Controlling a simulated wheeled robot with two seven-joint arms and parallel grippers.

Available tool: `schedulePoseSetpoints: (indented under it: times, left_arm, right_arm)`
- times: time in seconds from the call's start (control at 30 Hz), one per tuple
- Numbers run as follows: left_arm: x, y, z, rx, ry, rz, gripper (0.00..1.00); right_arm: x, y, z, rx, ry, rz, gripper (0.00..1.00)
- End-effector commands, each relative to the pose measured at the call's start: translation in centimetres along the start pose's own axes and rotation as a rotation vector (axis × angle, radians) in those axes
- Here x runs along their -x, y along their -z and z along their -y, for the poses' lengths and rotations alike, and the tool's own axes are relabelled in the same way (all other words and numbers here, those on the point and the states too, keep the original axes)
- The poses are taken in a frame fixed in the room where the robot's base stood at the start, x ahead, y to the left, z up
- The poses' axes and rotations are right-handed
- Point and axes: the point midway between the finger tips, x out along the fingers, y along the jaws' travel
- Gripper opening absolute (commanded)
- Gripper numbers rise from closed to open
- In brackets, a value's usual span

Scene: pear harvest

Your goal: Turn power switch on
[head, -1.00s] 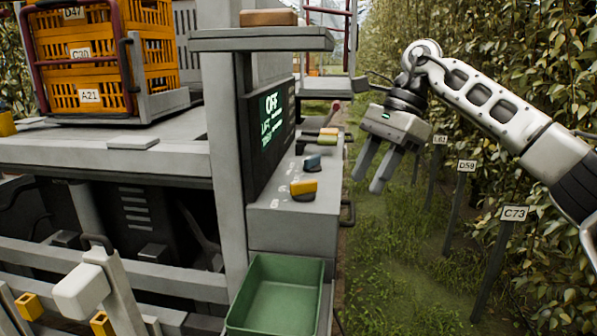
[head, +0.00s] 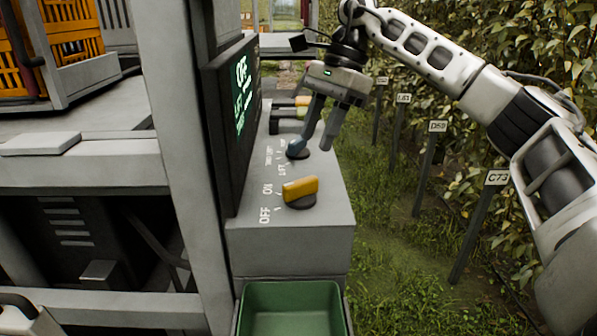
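The power switch is a yellow rotary knob (head: 300,188) on a dark round base, with ON and OFF printed at its left. Its exact pointing is hard to tell. My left gripper is not in view.
The knobs stand on a grey control box (head: 292,245). Farther back are more coloured controls (head: 288,113). A green bin (head: 291,309) sits below the box. A grey post (head: 178,130) stands at left. Grass and plant rows with signs lie to the right.

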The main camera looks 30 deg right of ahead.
Motion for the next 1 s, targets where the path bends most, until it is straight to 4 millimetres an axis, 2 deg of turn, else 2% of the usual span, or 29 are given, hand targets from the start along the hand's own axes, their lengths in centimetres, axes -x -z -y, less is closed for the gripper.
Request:
schedulePoseSetpoints:
  times: [0.03, 0.2, 0.4, 0.6, 0.83, 0.87, 1.0]
  left_arm:
    - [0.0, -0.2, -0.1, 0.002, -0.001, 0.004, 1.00]
    - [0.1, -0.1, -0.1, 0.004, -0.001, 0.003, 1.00]
    - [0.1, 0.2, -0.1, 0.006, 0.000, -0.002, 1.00]
    - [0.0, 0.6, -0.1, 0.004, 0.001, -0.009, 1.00]
    - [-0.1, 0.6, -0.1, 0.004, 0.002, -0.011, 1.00]
    - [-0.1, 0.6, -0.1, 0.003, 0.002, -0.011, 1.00]
    - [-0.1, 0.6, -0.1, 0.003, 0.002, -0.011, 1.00]
  right_arm:
    - [-1.2, 0.1, 0.0, 0.000, -0.003, -0.002, 0.40]
    - [-4.6, 0.1, -0.1, 0.000, -0.004, -0.002, 0.40]
    - [-7.5, 0.0, 0.0, 0.000, -0.002, -0.001, 0.40]
    - [-8.6, 0.0, 0.0, 0.001, 0.000, 0.000, 0.40]
    - [-8.6, 0.0, 0.0, 0.000, 0.001, 0.000, 0.40]
    - [-8.6, 0.0, 0.0, 0.000, 0.001, 0.000, 0.37]
    - [-8.6, 0.0, 0.0, 0.000, 0.001, 0.000, 0.00]
